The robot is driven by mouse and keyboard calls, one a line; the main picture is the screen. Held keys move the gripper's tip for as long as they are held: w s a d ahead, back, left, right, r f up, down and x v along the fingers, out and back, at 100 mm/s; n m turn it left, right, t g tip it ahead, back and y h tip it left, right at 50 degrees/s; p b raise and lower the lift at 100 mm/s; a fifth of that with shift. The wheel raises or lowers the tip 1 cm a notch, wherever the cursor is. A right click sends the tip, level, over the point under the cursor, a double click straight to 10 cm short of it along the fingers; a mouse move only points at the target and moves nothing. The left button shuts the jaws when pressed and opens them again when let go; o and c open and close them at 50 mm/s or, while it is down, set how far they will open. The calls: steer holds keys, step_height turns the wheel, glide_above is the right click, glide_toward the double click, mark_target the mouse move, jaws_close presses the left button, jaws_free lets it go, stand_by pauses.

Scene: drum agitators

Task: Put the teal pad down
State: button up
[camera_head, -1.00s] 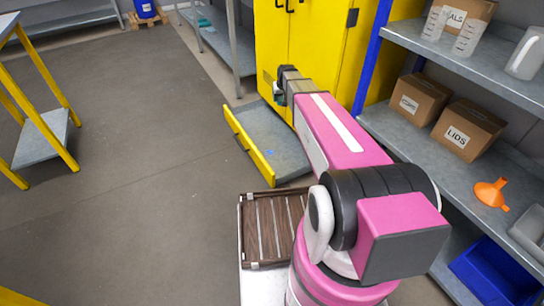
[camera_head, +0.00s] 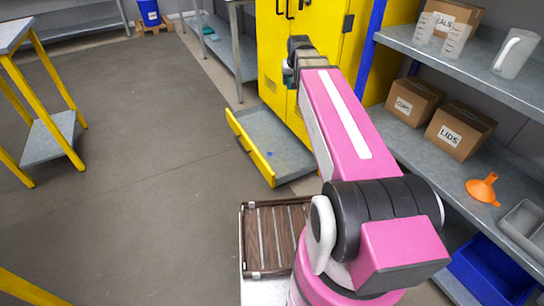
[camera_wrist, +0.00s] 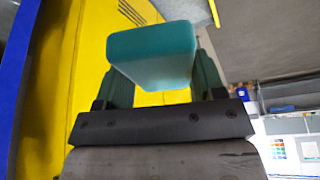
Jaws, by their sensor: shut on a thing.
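The teal pad (camera_wrist: 152,55) is a block with rounded edges, held between the two fingers of my gripper (camera_wrist: 158,75) in the wrist view. My gripper is shut on it. In the head view my gripper (camera_head: 292,68) is at the far end of the pink arm, in front of the yellow cabinet (camera_head: 330,40) and above its open drawer. The pad is mostly hidden there behind my arm. The pad is in the air, touching no surface that I can see.
The yellow cabinet's low drawer (camera_head: 262,138) is pulled out, with a small blue thing inside. Shelves (camera_head: 430,135) with boxes stand at right. A grey metal bench (camera_head: 225,50) stands behind left, a yellow-legged table (camera_head: 50,130) at far left. The floor between is clear.

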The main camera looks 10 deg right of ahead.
stand_by(0.4)
steer(key=s+r, duration=0.4)
steer(key=s, duration=0.4)
